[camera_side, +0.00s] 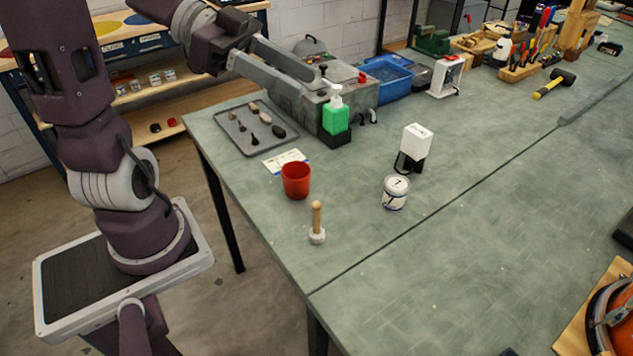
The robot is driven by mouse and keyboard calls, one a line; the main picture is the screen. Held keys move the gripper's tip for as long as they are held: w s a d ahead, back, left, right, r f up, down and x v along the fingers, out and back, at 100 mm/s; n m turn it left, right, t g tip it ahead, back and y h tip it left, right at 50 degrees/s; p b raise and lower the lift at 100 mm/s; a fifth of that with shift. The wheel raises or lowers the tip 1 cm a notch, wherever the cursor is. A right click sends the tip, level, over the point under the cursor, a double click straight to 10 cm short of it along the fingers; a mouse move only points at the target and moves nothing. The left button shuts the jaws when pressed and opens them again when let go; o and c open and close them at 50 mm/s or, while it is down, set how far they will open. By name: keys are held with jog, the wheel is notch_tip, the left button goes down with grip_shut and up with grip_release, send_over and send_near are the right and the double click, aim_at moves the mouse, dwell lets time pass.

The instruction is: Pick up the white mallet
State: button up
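The white mallet (317,236) stands on the green bench near its front left edge. Its white head rests on the bench and its wooden handle points straight up. My gripper (305,84) is at the upper left, high and well away from the mallet. Its two long grey fingers look apart, with nothing seen between them. The mallet is in full view, with nothing touching it.
A red cup (296,181) stands just behind the mallet. A white tin (396,192) and a white box on a black stand (416,144) are to its right. A tray of stones (248,130) and a green bottle (336,115) are farther back. The bench around the mallet is clear.

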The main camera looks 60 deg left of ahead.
send_near(317, 222)
jog(key=w+d, duration=0.4)
jog(key=x, duration=0.6)
jog(key=shift+s+f, duration=0.15)
jog(key=shift+f, duration=0.25)
jog(key=shift+w+d+f, duration=0.15)
jog(key=shift+w+d, duration=0.1)
grip_shut()
